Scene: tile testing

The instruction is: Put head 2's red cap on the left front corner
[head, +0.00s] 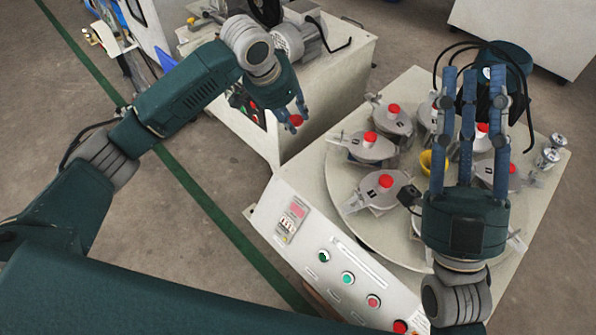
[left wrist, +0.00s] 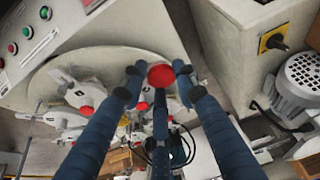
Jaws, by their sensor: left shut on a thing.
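A red cap (head: 296,120) is held between the fingertips of my left gripper (head: 295,118), in the air left of the round turntable (head: 340,185). The left wrist view also shows the red cap (left wrist: 161,75) between the three fingers. Several grey heads with red caps stand on the turntable, among them one at the front left (head: 378,190) and one behind it (head: 366,149). Their small labels are too small to read surely. The left front corner of the machine top (head: 283,182) looks bare. My right gripper (head: 472,75) is open and empty, fingers raised in front of the turntable's right side.
The machine's sloping control panel (head: 335,260) with buttons runs along the front. A light cabinet (head: 330,95) with a grey motor (head: 298,42) stands behind my left gripper. A yellow cup-like part (head: 426,161) sits mid-turntable. Small metal parts (head: 552,150) stand at the right edge.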

